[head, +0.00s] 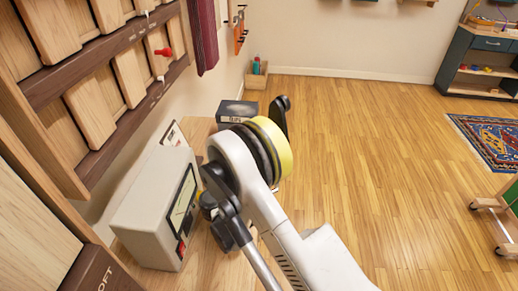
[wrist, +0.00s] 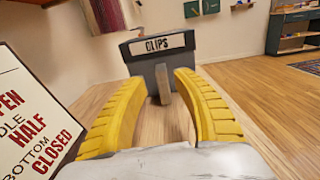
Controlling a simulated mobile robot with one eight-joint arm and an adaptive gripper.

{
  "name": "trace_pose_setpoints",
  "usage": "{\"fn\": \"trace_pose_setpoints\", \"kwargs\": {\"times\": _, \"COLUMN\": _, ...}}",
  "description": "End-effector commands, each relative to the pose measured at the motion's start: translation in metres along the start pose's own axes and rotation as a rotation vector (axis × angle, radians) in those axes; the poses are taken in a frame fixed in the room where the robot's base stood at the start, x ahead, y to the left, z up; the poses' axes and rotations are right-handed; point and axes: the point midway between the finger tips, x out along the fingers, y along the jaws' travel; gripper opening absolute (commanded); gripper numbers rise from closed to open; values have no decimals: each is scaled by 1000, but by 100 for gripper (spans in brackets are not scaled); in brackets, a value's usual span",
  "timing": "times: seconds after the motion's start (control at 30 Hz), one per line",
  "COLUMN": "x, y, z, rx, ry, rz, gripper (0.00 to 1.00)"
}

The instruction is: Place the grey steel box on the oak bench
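A dark grey box (wrist: 148,67) with a white label reading CLIPS stands upright on a pale wooden top in the wrist view. It also shows at the far end of that top in the head view (head: 237,110). A narrow grey upright piece (wrist: 164,86) stands out at its front. My gripper (wrist: 160,79) has two yellow fingers, spread apart, with the grey piece showing between their tips. Whether they touch it I cannot tell. In the head view my arm hides the fingers. The pale wooden top (head: 200,130) looks like a bench surface against the left wall.
A pale grey cabinet (head: 145,210) with a dark-framed panel stands near on the left. A white OPEN/HALF/CLOSED sign (wrist: 30,115) is close to my left finger. A wooden rack (head: 95,85) lines the wall. The floor (head: 370,140) to the right is clear.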

Motion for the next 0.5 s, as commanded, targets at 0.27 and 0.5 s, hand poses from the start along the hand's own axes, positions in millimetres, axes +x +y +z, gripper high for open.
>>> {"fn": "trace_pose_setpoints", "kwargs": {"times": 0.27, "x": 6, "y": -14, "z": 15, "rx": 83, "ry": 32, "rz": -27, "gripper": 35}}
{"fn": "trace_pose_setpoints", "kwargs": {"times": 0.5, "x": 16, "y": -86, "z": 81, "rx": 526, "ry": 176, "rz": -180, "gripper": 35}}
